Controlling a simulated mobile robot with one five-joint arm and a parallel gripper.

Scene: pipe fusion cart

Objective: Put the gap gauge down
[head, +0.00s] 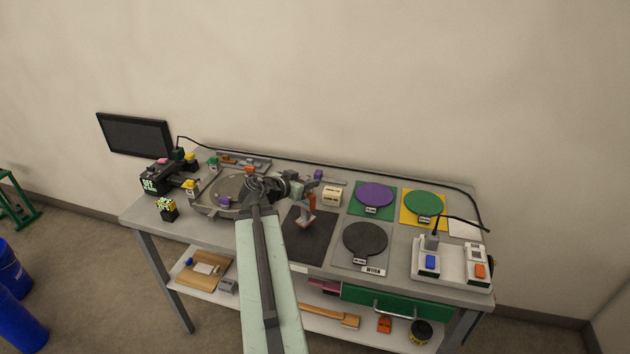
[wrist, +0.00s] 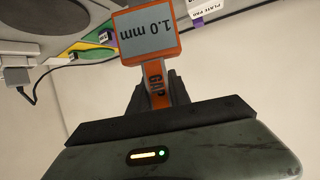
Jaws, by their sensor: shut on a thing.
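The gap gauge (wrist: 148,35) has an orange-framed grey face marked "1.0 mm" and an orange handle, and fills the upper middle of the wrist view. My gripper (wrist: 155,92) is shut on its handle. In the head view, my gripper (head: 309,190) is over the middle of the bench, with the orange and grey gauge (head: 306,221) extending down from it. The gauge appears in front of a bare dark mat (head: 305,248). I cannot tell whether it touches the mat. The fingers hide part of the handle.
Purple (head: 375,194), green (head: 424,203) and dark (head: 365,240) discs lie to the right of the mat. A control box (head: 452,262) stands at the bench's right end. A round grey plate fixture (head: 229,190) and small coloured blocks are at left.

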